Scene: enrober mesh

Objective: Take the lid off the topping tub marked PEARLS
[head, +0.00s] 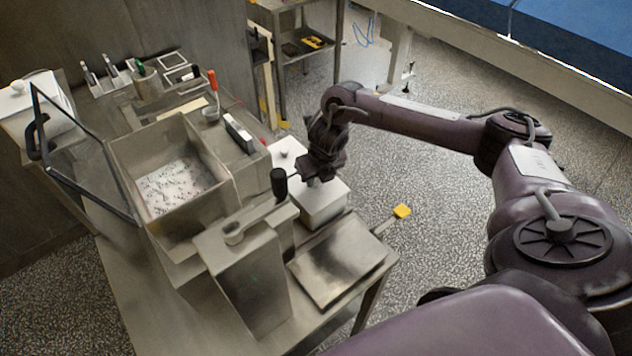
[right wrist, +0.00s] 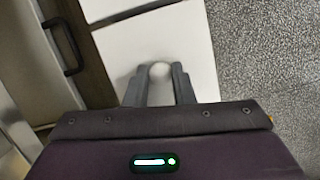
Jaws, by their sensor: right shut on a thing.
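A white lidded tub (head: 322,206) stands at the right side of the metal bench, below my right gripper (head: 314,178). In the right wrist view my right gripper (right wrist: 159,72) has its fingers on either side of a pale round knob (right wrist: 160,69) on a white lid (right wrist: 185,38), and is shut on it. A second white tub (head: 286,150) stands just behind, and its top (right wrist: 108,8) shows beyond a thin gap. I cannot read any marking on either tub. The head view does not show whether the lid is apart from its tub. My left gripper is out of view.
A black-knobbed crank (head: 279,182) rises close left of my right gripper. An open steel tank (head: 205,160) with a speckled floor and a black-handled frame (head: 90,150) are further left. A flat metal plate (head: 338,262) lies in front of the tub. Open floor is to the right.

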